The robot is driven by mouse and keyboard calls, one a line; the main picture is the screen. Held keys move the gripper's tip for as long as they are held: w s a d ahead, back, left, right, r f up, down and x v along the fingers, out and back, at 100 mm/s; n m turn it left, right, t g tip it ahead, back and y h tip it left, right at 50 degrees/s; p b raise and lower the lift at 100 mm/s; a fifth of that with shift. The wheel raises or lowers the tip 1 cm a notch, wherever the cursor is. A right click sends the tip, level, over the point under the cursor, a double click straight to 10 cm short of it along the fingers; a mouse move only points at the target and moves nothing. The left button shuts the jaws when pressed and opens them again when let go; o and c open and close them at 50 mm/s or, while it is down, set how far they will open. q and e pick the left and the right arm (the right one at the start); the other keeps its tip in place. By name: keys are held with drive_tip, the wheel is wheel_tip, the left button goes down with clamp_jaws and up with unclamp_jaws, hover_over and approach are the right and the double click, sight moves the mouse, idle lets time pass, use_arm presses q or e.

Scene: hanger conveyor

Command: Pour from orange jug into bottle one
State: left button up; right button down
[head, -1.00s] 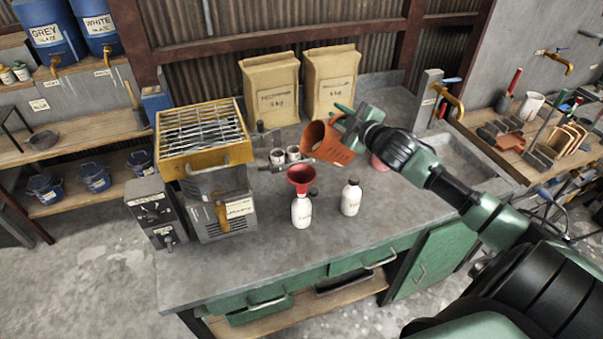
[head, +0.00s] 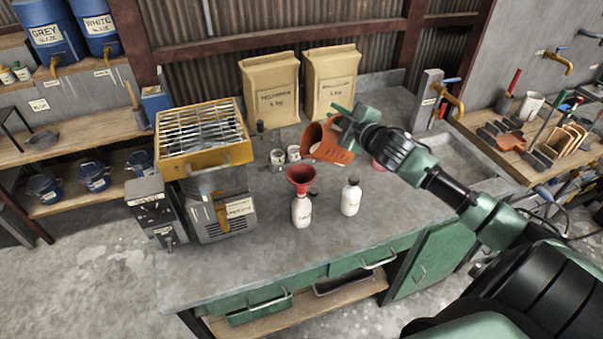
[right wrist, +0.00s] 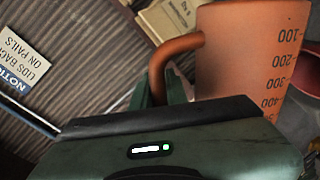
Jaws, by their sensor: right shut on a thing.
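The orange jug (head: 332,150) is tilted in the air above the workbench, its open mouth toward the left. My right gripper (head: 346,120) is shut on its handle. In the right wrist view the jug (right wrist: 240,50) shows a printed scale, and its handle (right wrist: 160,62) runs down to the fingers (right wrist: 166,92). A white bottle (head: 301,214) stands upright on the bench with a red funnel (head: 301,177) in its neck, below and left of the jug. A second white bottle (head: 351,200) stands to its right, without a funnel. The bottle labels are too small to read. My left gripper is out of view.
A yellow-topped machine (head: 205,135) stands on the left of the bench (head: 270,262). Small cups (head: 285,155) stand behind the funnel. Two paper sacks (head: 270,92) stand at the back. A sink (head: 450,150) is at the right. The bench front is clear.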

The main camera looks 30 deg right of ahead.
drive_tip(key=shift+w+a+f+n+h, duration=0.1)
drive_tip(key=shift+w+a+n+h, duration=0.05)
drive_tip(key=shift+a+n, duration=0.35)
drive_tip(key=shift+w+a+n+h, duration=0.1)
drive_tip(key=shift+a+n+h, duration=0.05)
drive_tip(key=shift+a+n, duration=0.35)
idle(1.3)
drive_tip(key=shift+a+f+n, duration=0.2)
drive_tip(key=shift+a+n, duration=0.1)
idle(0.8)
drive_tip(key=shift+w+a+f, duration=0.1)
drive_tip(key=shift+w+a, duration=0.05)
drive_tip(key=shift+a, duration=0.1)
drive_tip(key=shift+w+a+f+n, duration=0.1)
drive_tip(key=shift+a+f+n, duration=0.2)
drive_tip(key=shift+a+n, duration=0.35)
idle(0.7)
drive_tip(key=shift+d, duration=0.15)
idle(0.4)
drive_tip(key=d+m, duration=0.1)
drive_tip(key=s+d+r+m, duration=0.1)
drive_tip(key=d, duration=0.1)
drive_tip(key=d+m, duration=0.1)
drive_tip(key=m, duration=0.1)
drive_tip(key=shift+s+d+r, duration=0.15)
drive_tip(key=shift+d+r, duration=0.1)
drive_tip(key=shift+d, duration=0.15)
drive_tip(key=shift+a, duration=0.1)
